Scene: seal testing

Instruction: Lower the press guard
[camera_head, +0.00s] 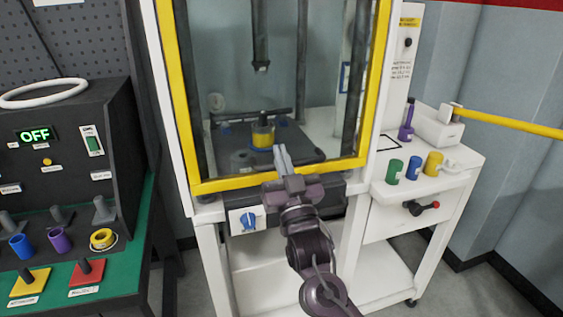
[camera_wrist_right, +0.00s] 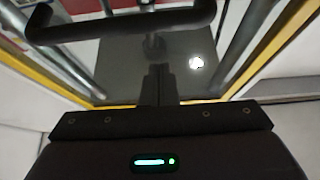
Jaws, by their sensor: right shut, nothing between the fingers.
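The press guard is a clear panel in a yellow frame (camera_head: 275,176) across the front of the white press cabinet. In the head view its bottom bar lies low, near the front edge of the press bed. A dark horizontal bar (camera_head: 250,115) with bent ends shows within the frame; a black bar-shaped handle (camera_wrist_right: 120,24) shows close ahead in the right wrist view. My right gripper (camera_head: 281,157) is shut and empty, in front of the guard's lower part, below the dark bar. It also shows in the right wrist view (camera_wrist_right: 157,78). Contact with the guard cannot be told. My left gripper is out of view.
A yellow and dark part (camera_head: 263,133) stands on the press bed behind the guard. A blue knob (camera_head: 248,221) is on the front below. A black console (camera_head: 70,135) stands left. A white side bench (camera_head: 430,180) with coloured cylinders stands right, with a yellow bar (camera_head: 510,122) behind.

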